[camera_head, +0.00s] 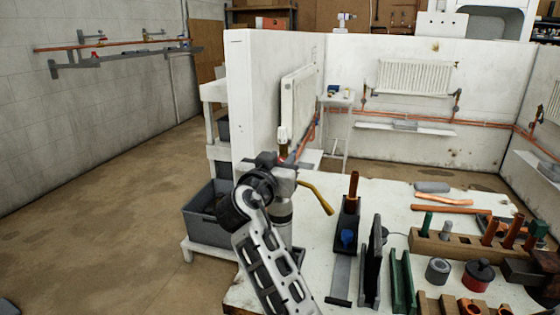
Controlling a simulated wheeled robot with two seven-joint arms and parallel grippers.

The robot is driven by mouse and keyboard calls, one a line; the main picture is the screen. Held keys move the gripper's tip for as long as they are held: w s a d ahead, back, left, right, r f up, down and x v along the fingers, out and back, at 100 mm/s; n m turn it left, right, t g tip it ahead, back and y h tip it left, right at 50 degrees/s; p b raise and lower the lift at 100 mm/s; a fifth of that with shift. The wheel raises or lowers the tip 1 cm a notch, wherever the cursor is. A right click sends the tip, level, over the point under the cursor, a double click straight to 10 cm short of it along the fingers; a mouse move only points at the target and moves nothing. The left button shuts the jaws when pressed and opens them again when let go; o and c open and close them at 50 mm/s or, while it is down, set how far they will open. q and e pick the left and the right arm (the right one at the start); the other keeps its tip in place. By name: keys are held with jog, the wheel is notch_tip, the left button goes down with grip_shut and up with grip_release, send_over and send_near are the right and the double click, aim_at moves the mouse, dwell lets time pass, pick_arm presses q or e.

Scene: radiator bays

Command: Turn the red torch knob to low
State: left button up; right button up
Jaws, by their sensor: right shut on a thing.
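The torch stands upright at the near left corner of the white bench. Its pale cylinder (283,210) shows below my right gripper, and its bent brass nozzle (318,198) sticks out to the right and down. My right gripper (284,168) comes up from below and is shut at the torch's head. A small reddish patch shows just above the jaws; I cannot tell whether it is the torch knob. The jaws and wrist cover much of the torch head, so the knob's setting is hidden. My left gripper is out of view.
A white partition (256,100) with a radiator (300,98) stands behind. A grey crate (205,222) is left; floor there is clear.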

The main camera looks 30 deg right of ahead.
jog(key=n+t+y+p, duration=0.1)
jog(key=n+t+y, duration=0.1)
jog(key=t+y, duration=0.1)
jog(key=shift+s+r+n+p, duration=0.1)
jog(key=shift+r+n+p, duration=0.05)
jog(key=shift+n+p, duration=0.25)
jog(key=shift+t+y, duration=0.3)
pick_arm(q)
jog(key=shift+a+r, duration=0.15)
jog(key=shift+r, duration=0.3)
pick_arm(e)
jog(key=shift+n, duration=0.3)
jog(key=o, duration=0.9)
jog(key=shift+o, duration=0.2)
